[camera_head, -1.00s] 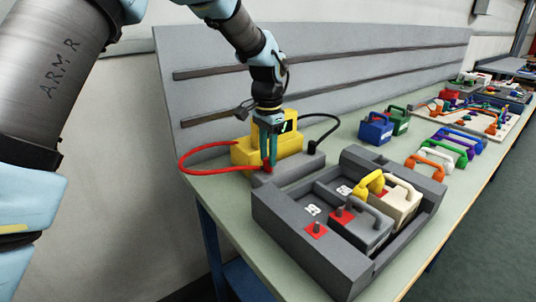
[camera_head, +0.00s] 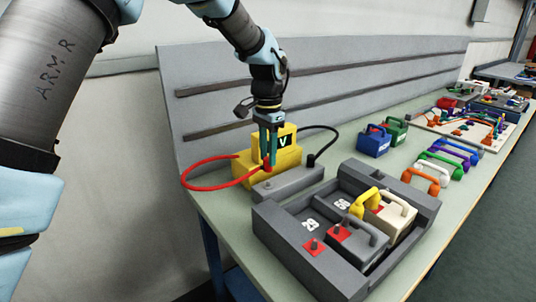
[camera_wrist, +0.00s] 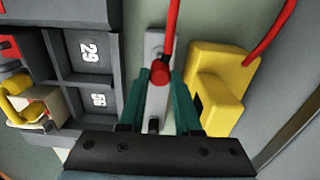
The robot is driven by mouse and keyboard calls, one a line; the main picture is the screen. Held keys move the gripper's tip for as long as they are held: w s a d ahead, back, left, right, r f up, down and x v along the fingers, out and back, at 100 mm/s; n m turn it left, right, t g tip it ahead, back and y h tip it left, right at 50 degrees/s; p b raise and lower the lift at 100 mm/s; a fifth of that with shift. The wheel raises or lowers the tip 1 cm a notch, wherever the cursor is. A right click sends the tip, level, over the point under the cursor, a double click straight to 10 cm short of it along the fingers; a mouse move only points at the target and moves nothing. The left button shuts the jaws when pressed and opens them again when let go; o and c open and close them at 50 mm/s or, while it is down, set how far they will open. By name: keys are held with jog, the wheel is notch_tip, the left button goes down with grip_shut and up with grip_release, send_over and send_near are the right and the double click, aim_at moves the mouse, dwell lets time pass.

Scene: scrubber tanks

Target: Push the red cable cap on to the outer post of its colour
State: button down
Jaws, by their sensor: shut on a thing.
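The red cable cap (camera_head: 267,166) is between the fingers of my gripper (camera_head: 268,160), which is shut on it. The cap also shows in the wrist view (camera_wrist: 160,73), with its red cable running off the top edge. It is held over the left end of the grey holder block (camera_head: 290,182) and looks clear of it. In the grey tray (camera_head: 285,245), an outer post (camera_head: 313,244) stands on a red square at the near left. Another post on a red square (camera_head: 338,232) is on the grey battery beside it.
The yellow V-marked box (camera_head: 255,175) stands close behind my gripper. The black cap (camera_head: 311,160) sits at the block's right end. A yellow bridge (camera_head: 364,203) and a cream battery (camera_head: 395,217) are in the tray. Blue and green boxes stand farther along the bench.

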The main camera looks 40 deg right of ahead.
notch_tip(320, 180, up, 5)
jog(key=m+p, duration=0.2)
jog(key=p, duration=0.2)
jog(key=shift+f, duration=0.15)
jog(key=shift+s, duration=0.1)
jog(key=shift+s+f, duration=0.1)
jog(key=shift+s, duration=0.3)
jog(key=s+a, duration=0.1)
jog(key=s, duration=0.6)
jog(key=s+b, duration=0.1)
jog(key=s, duration=0.7)
jog(key=s+a+b, duration=0.1)
jog(key=s, duration=0.7)
jog(key=shift+s+a, duration=0.25)
jog(key=shift+a, duration=0.05)
jog(key=shift+s, duration=0.25)
